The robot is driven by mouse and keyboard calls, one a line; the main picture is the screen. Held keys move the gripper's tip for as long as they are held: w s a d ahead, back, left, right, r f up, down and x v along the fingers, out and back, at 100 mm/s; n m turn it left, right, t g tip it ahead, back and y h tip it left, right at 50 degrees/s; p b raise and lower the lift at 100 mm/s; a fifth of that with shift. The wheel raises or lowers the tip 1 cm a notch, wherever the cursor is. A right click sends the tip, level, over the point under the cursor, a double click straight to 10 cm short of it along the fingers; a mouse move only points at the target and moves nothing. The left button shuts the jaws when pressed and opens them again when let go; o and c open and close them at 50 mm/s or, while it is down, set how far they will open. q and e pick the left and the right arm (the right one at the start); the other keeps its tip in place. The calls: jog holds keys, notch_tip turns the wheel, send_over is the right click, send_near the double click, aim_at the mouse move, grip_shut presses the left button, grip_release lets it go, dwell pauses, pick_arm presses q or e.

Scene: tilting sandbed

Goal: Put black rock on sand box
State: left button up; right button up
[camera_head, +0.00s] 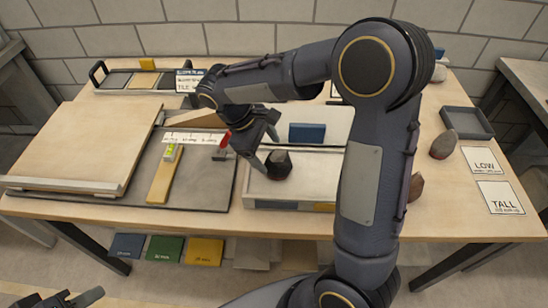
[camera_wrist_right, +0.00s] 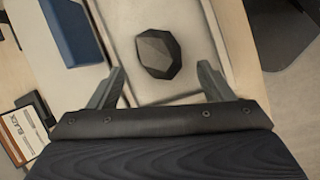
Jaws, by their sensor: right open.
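The black rock (camera_head: 279,167) is dark and faceted and rests on the pale bed of the sand box (camera_head: 262,204). In the right wrist view the rock (camera_wrist_right: 158,54) lies just beyond my fingertips, roughly centred in the gap. My right gripper (camera_head: 262,152) is open and empty, close to the rock at its upper left in the head view; its two fingers (camera_wrist_right: 158,82) are wide apart. My left gripper (camera_head: 66,298) only partly shows at the bottom left corner, far from the rock, and its jaw state is unclear.
A blue block (camera_head: 307,133) sits at the box's back, also seen in the wrist view (camera_wrist_right: 74,32). A wooden board (camera_head: 85,145) lies left. A grey tray (camera_head: 466,122), brown rocks (camera_head: 443,145) and LOW and TALL cards (camera_head: 500,197) lie right. My right arm hides the middle.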

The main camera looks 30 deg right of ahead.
jog(key=v, duration=0.6)
jog(key=s+m+t+y, duration=0.7)
jog(key=s+m+y, duration=0.1)
jog(key=s, duration=1.1)
jog(key=shift+s+d+m+t, duration=0.15)
jog(key=shift+d+m+t, duration=0.25)
jog(key=shift+m, duration=0.4)
jog(key=shift+r+p, duration=0.4)
jog(key=shift+p, duration=0.2)
